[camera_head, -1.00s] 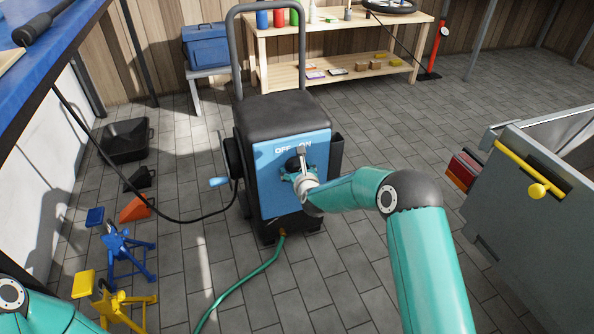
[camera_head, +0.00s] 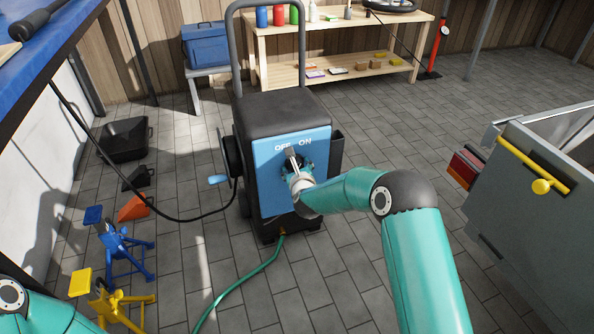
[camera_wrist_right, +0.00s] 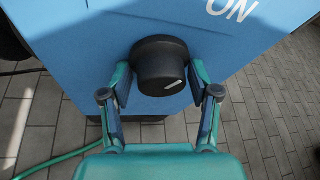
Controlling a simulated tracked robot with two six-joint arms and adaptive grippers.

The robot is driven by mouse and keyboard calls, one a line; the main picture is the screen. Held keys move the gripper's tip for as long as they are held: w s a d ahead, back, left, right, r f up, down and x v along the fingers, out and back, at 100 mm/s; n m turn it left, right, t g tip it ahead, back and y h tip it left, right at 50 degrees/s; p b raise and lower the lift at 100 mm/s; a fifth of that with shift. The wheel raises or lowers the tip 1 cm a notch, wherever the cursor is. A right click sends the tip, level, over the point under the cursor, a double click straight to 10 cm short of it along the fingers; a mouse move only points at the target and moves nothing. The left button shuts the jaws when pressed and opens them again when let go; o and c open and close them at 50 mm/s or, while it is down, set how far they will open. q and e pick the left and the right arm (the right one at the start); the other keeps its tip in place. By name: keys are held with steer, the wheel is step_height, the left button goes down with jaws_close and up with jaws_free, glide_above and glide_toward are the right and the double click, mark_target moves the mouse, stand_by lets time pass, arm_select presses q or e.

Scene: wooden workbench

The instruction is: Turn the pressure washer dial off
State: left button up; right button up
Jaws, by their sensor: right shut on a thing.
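The pressure washer (camera_head: 263,180) stands upright on the floor, with a blue front panel marked OFF and ON in white. Its round black dial (camera_wrist_right: 160,62) shows clearly in the right wrist view, with a white mark toward the lower right of its face. My right gripper (camera_wrist_right: 160,84) is shut on the dial, one finger on each side. In the head view, my right gripper (camera_head: 293,165) largely covers the dial, so its setting is hard to read there. The ON label (camera_wrist_right: 232,8) is partly cut off in the wrist view. My left gripper is out of view.
A green hose (camera_head: 243,283) and a black hose (camera_head: 190,218) run from the washer. Blue and yellow stands (camera_head: 125,245) are at the left. A grey trailer (camera_head: 525,215) with a yellow handle is at the right. A wooden shelf (camera_head: 340,75) stands behind.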

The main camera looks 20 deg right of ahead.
steer(key=n+h+b, duration=0.1)
steer(key=n+b, duration=0.1)
steer(key=shift+f+n+h, duration=0.15)
steer(key=shift+n+h, duration=0.15)
steer(key=shift+h, duration=0.1)
steer(key=shift+d+n+t+h+b, duration=0.1)
steer(key=shift+n+t+h+b, duration=0.3)
steer(key=shift+n+b, duration=0.25)
steer(key=shift+n+t+h, duration=0.4)
steer(key=shift+n, duration=0.65)
steer(key=n+t, duration=0.1)
steer(key=n, duration=0.2)
steer(key=shift+r+h, duration=0.2)
steer(key=shift+h, duration=0.2)
steer(key=shift+n+t, duration=0.4)
steer(key=shift+n, duration=0.3)
steer(key=shift+a, duration=0.25)
steer(key=o, duration=0.8)
steer(key=shift+o, duration=0.3)
steer(key=shift+d, duration=0.1)
